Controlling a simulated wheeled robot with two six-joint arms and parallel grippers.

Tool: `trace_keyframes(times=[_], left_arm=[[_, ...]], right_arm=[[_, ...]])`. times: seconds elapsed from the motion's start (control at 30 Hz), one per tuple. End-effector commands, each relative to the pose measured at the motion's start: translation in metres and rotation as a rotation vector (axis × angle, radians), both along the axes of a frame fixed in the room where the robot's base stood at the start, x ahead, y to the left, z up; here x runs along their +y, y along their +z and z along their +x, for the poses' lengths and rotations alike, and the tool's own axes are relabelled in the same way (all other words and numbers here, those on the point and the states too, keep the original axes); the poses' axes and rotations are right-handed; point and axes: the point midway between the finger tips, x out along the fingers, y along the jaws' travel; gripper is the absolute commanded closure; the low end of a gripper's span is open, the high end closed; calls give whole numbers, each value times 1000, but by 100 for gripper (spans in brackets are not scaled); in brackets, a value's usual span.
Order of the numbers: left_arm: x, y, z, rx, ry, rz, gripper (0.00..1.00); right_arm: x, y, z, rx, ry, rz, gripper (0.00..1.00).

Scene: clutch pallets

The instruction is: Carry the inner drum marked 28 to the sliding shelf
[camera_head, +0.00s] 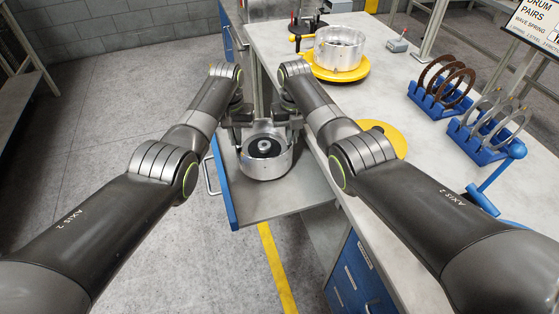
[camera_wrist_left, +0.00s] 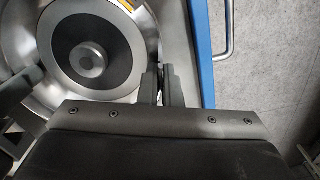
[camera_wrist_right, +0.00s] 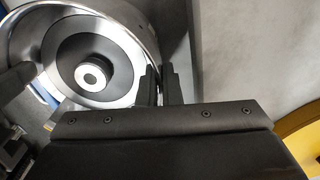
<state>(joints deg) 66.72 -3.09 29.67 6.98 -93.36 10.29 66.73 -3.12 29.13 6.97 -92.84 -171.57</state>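A silver drum (camera_head: 265,162) with a dark inner ring and a pale central hub is over the grey sliding shelf (camera_head: 250,200), which has a blue front edge. I cannot read a 28 on it, and cannot tell whether it touches the shelf. It also fills the upper left of the left wrist view (camera_wrist_left: 85,50) and the right wrist view (camera_wrist_right: 92,75). My left gripper (camera_wrist_left: 159,85) is shut on its rim at the left side, one finger inside and one outside. My right gripper (camera_wrist_right: 161,85) is shut on the rim at the right side.
Another silver drum (camera_head: 338,55) stands on a yellow round plate (camera_head: 345,75) on the workbench (camera_head: 290,45). An empty yellow disc (camera_head: 390,135) lies behind my right arm. Blue racks (camera_head: 432,103) of rings stand at right. Open floor (camera_head: 120,90) lies left of the shelf.

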Motion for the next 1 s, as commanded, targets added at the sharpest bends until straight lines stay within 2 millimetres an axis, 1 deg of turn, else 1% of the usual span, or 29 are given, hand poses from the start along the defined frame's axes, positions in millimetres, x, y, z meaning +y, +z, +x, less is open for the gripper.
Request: trace_keyframes(times=[0.37,0.4,0.53,0.83,0.93,1.0], left_arm=[[0,-14,1,-4,0,0,100],[0,-15,0,1,1,0,91],[0,-14,0,1,1,0,74],[0,-13,0,0,0,0,74],[0,-6,1,-3,0,0,74],[0,3,1,-4,0,0,74]], right_arm=[[0,-14,2,-6,-2,0,100],[-1,-15,0,-1,-2,-1,91],[0,-14,0,0,-2,-1,74],[0,-14,0,0,0,0,73],[0,-14,0,0,0,0,73],[0,-14,0,0,0,0,73]])
